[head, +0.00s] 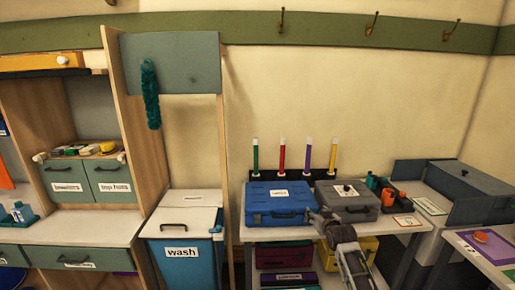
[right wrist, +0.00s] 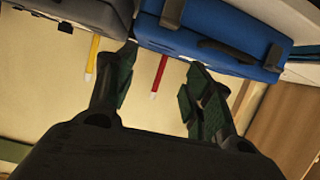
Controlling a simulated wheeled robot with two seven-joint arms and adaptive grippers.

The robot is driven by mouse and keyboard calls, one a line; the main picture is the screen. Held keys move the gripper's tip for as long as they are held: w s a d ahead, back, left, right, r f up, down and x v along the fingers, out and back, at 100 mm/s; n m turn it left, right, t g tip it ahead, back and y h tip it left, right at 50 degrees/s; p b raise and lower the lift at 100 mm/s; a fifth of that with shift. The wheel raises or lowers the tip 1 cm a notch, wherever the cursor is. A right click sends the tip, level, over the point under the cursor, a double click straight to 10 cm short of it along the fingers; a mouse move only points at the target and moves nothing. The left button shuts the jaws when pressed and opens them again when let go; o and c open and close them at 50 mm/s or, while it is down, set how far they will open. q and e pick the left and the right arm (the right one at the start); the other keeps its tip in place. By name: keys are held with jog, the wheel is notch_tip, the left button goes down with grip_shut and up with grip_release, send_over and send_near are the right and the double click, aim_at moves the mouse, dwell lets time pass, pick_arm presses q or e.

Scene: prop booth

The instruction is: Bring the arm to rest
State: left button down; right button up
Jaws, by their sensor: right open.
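My right gripper (head: 324,217) is in front of the table, at the front edges of the blue case (head: 273,203) and the grey case (head: 346,201). In the head view my right arm comes up from the bottom edge behind it. In the right wrist view the gripper (right wrist: 160,80) has its two dark fingers spread apart with nothing between them. That view is turned over, with the blue case (right wrist: 225,35) and the grey case (right wrist: 70,22) along the top. My left gripper is not in view.
Several coloured sticks (head: 282,153) stand in a rack behind the cases. A blue wash bin (head: 182,255) stands left of the table. Orange and green items (head: 379,190) sit right of the grey case. A maroon box (head: 285,256) and a yellow box (head: 347,250) are below the tabletop.

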notch_tip(320, 180, down, 12)
jog(key=s+d+f+g, duration=0.1)
jog(key=s+f+g, duration=0.1)
jog(key=s+f, duration=0.65)
jog(key=s+d+f+n+g, duration=0.1)
jog(key=s+f, duration=0.3)
jog(key=f, duration=0.9)
jog(key=s+d+f+g, duration=0.1)
jog(key=s+f+g, duration=0.1)
jog(key=s+f, duration=0.65)
jog(key=s+f+g, duration=0.4)
jog(key=s+f, duration=1.3)
jog(key=s, duration=0.3)
jog(key=s+f+g, duration=0.1)
jog(key=s+f, duration=0.2)
jog(key=s, duration=1.1)
jog(key=s+d+f+g, duration=0.1)
jog(key=s+f+g, duration=0.1)
jog(key=s, duration=1.3)
jog(key=shift+f+n+g+h, duration=0.3)
jog(key=shift+f, duration=0.55)
